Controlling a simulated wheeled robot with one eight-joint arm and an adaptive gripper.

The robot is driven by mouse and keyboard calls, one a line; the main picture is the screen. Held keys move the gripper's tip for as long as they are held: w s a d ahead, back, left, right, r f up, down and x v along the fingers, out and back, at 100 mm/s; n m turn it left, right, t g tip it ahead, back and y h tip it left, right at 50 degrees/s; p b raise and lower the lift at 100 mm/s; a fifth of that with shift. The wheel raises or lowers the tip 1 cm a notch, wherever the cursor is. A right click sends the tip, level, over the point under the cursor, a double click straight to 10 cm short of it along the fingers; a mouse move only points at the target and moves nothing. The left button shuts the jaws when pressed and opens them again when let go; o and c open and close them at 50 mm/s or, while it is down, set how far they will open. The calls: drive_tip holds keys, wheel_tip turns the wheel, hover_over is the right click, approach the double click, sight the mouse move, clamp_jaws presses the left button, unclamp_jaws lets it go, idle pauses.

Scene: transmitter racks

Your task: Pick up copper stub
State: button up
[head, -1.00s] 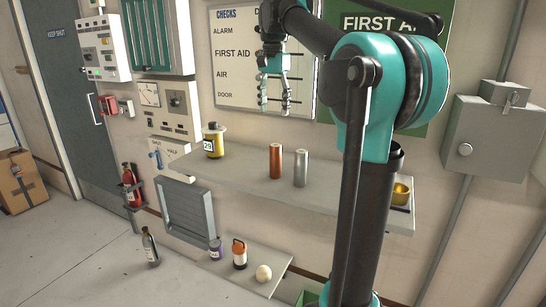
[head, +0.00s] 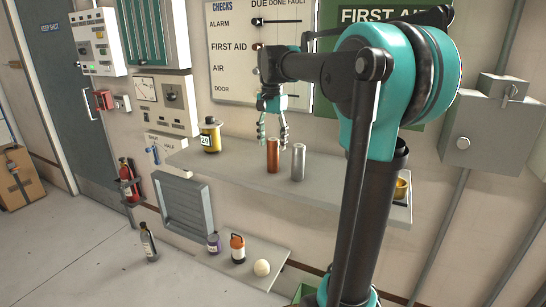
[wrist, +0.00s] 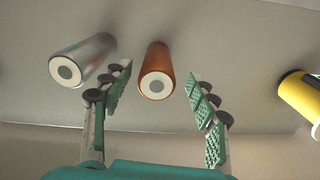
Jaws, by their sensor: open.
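The copper stub (head: 273,156) is an orange-brown cylinder standing upright on the upper wall shelf. A silver cylinder (head: 298,162) stands just to its right. My gripper (head: 272,142) is open and points down, with its fingertips near the top of the copper stub. In the wrist view the copper stub (wrist: 155,72) shows between the two open fingers of my gripper (wrist: 158,92), a little ahead of them and nearer the left finger. The silver cylinder (wrist: 83,60) lies outside the left finger there. I see no contact with the stub.
The shelf (head: 235,167) also holds a yellow canister (head: 209,137) at left and a gold bowl (head: 402,188) at right. The notice board (head: 232,60) is on the wall behind.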

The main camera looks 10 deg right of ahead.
sight(273, 151)
drive_tip(key=shift+s+d+f, duration=0.1)
drive_tip(key=shift+d+f, duration=0.05)
drive_tip(key=shift+f, duration=1.75)
drive_tip(key=shift+c, duration=0.5)
clamp_jaws()
